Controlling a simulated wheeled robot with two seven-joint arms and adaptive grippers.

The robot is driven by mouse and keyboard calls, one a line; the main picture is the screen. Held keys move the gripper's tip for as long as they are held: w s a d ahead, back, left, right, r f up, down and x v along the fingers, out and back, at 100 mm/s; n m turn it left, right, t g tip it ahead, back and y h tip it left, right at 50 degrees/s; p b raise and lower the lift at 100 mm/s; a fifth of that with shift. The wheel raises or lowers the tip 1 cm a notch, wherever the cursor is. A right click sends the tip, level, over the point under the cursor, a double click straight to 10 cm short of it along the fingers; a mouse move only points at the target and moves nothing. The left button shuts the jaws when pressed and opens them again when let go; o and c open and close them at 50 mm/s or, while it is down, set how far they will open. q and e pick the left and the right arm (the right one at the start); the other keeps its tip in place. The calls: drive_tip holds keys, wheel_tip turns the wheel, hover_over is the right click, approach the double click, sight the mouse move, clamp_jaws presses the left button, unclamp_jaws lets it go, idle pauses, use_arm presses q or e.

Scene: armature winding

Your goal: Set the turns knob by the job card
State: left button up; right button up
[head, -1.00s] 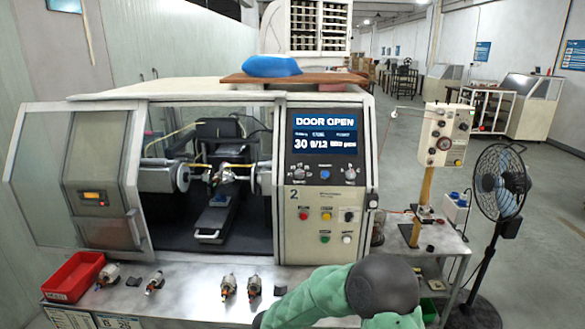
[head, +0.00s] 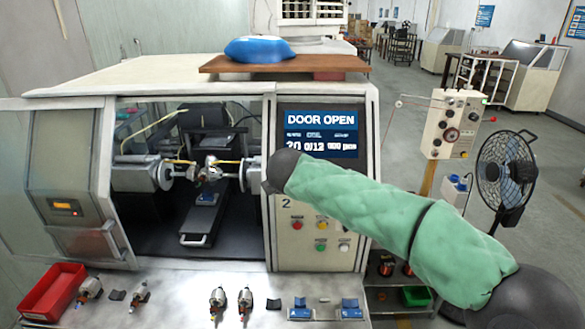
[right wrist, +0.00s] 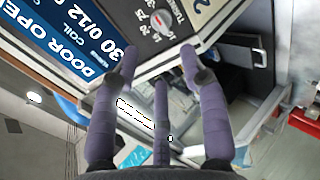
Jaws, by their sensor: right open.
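The turns knob (right wrist: 162,20) shows at the top of the right wrist view, on a dark panel with "TURNS" and numbers around it. I cannot read its exact pointing. My right gripper (right wrist: 160,60) is open and empty, with its purple fingers spread just short of the knob and apart from it. In the head view my green-sleeved right arm reaches across the panel and hides the knob and gripper. The machine display (head: 320,133) reads "DOOR OPEN", with what looks like 30 and 0/12; it also shows in the right wrist view (right wrist: 62,40). No job card is readable. My left gripper is out of view.
The winding machine's door stands open, showing the spindle and armature (head: 210,170). Several armatures and a red bin (head: 52,290) lie on the front bench. Coloured buttons (head: 321,223) sit below the arm. A fan (head: 505,170) and a tensioner box (head: 452,125) stand at right.

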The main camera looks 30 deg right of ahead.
drive_tip(key=x, duration=0.9)
drive_tip(key=shift+w+d+p, duration=0.2)
drive_tip(key=shift+p, duration=0.15)
drive_tip(key=shift+f, duration=0.1)
clamp_jaws()
